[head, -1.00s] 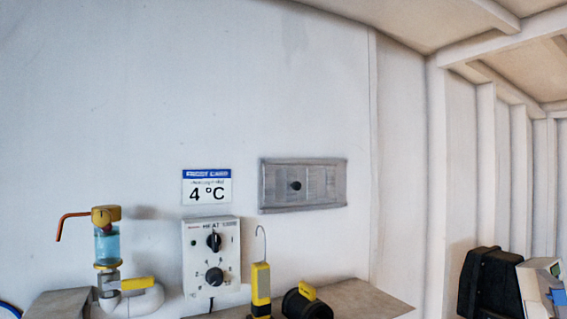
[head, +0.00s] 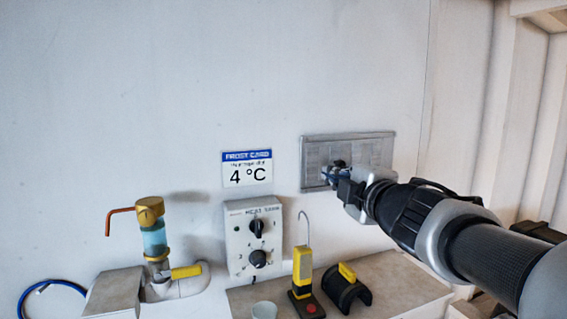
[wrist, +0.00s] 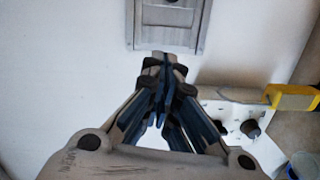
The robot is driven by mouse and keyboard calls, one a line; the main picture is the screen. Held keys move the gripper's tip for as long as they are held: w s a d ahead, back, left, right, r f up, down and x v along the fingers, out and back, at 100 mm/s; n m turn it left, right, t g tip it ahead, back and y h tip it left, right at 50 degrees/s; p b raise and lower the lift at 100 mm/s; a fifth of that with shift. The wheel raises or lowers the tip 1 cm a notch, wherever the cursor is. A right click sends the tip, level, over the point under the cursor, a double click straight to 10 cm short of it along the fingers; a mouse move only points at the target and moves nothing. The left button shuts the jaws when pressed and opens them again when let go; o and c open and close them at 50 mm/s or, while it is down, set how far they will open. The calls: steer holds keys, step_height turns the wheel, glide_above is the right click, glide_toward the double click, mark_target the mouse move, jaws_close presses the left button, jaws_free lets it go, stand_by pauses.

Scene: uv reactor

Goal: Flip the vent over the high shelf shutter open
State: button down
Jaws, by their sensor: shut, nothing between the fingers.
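The vent (head: 372,147) is a grey slatted rectangular panel on the white wall above the shelf (head: 405,288). Its slats look closed, though my gripper covers part of it. Its edge and part of its face also show at the top of the wrist view (wrist: 168,16). My gripper (head: 333,174) is in front of the panel's lower middle, where the dark knob sits; the knob is mostly hidden. In the wrist view the fingertips (wrist: 164,60) are together and empty, just below the panel's edge. I cannot tell whether they touch the knob.
A 4 °C frost card (head: 247,168) and a heater control box (head: 254,238) are on the wall to the left. A yellow lamp (head: 303,272) with a tall hook and a black clamp-like part (head: 346,288) stand on the shelf below. A brass-topped valve (head: 152,225) is farther left.

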mark_target(333, 165)
steer(key=w, duration=0.4)
steer(key=w+d+p, duration=0.1)
steer(key=w, duration=0.2)
steer(key=w+f+p, duration=0.1)
steer(key=w, duration=0.3)
steer(key=shift+w+d, duration=0.25)
steer(key=shift+w, duration=0.05)
